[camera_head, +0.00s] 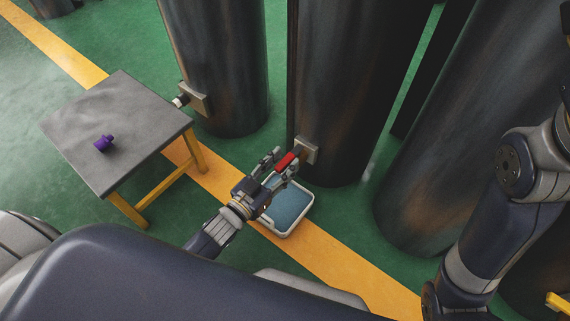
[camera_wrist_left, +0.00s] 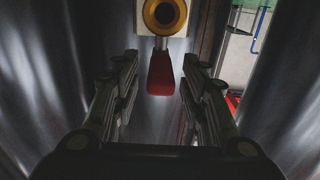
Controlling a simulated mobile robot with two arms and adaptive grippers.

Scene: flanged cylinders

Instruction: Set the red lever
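The red lever (camera_head: 285,161) sticks out from a square plate on the middle dark cylinder (camera_head: 345,90). In the left wrist view the lever (camera_wrist_left: 160,75) hangs below a brass-coloured round fitting (camera_wrist_left: 164,13). My left gripper (camera_head: 282,160) is at the lever. In the left wrist view its two fingers (camera_wrist_left: 158,82) stand apart on either side of the lever, with a gap on both sides. My right arm (camera_head: 500,200) shows at the right of the head view, but its gripper is not visible.
A white-rimmed tray (camera_head: 304,222) with a bluish inside is on the floor below the lever. A grey-topped table (camera_head: 130,135) with yellow legs stands at the left, with a purple part (camera_head: 104,143) on it. Another cylinder (camera_head: 218,60) has a plate with a pale fitting (camera_head: 181,101). Large cylinders stand close behind the lever.

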